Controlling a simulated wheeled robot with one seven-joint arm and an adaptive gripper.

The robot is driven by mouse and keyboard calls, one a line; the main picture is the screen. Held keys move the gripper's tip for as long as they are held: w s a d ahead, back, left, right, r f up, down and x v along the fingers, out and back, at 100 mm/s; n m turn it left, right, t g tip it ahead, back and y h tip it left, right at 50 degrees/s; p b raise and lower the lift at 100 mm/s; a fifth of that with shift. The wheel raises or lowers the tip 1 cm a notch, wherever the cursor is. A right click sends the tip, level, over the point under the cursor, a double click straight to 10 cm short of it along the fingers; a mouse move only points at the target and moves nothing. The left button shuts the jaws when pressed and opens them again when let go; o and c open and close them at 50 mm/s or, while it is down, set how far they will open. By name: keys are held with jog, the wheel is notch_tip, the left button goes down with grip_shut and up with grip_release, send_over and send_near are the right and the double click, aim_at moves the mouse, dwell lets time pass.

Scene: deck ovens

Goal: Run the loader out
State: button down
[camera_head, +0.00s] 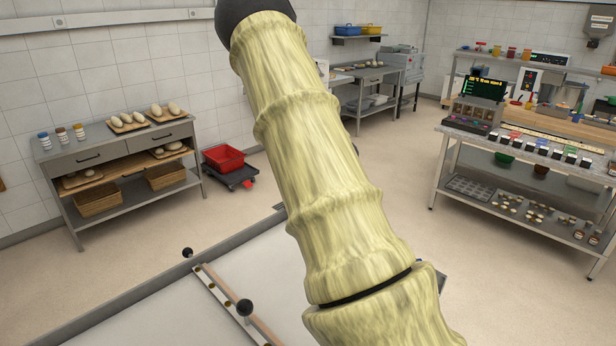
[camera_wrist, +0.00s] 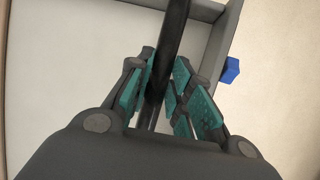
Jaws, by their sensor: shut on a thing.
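The loader (camera_head: 135,298) shows at the bottom of the head view as a pale flat bed inside a grey rim. A narrow strip (camera_head: 222,298) with dark studs lies across the bed, and black round knobs (camera_head: 245,307) stand by it. In the wrist view my gripper (camera_wrist: 166,82), with teal pads, is shut on a dark round bar (camera_wrist: 174,38) that runs between the fingers. The grey loader rim (camera_wrist: 222,40) and pale bed lie around it. My arm hides the middle of the head view, and the gripper is not visible there.
A blue block (camera_wrist: 229,70) sits outside the rim in the wrist view. A bread table (camera_head: 120,152) stands at left, a red crate (camera_head: 223,158) on a low trolley beside it. A loaded steel table (camera_head: 440,165) stands at right. The floor between is clear.

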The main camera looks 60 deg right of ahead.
jog(key=shift+d+r, duration=0.25)
jog(key=shift+d, duration=0.05)
jog(key=c, duration=1.3)
grip_release()
jog(key=shift+d, duration=0.1)
jog(key=shift+f, duration=0.25)
jog(key=shift+r, duration=0.25)
jog(key=v, duration=1.1)
jog(key=shift+s+r, duration=0.2)
jog(key=shift+s, duration=0.05)
jog(key=shift+d, duration=0.15)
jog(key=shift+w, duration=0.1)
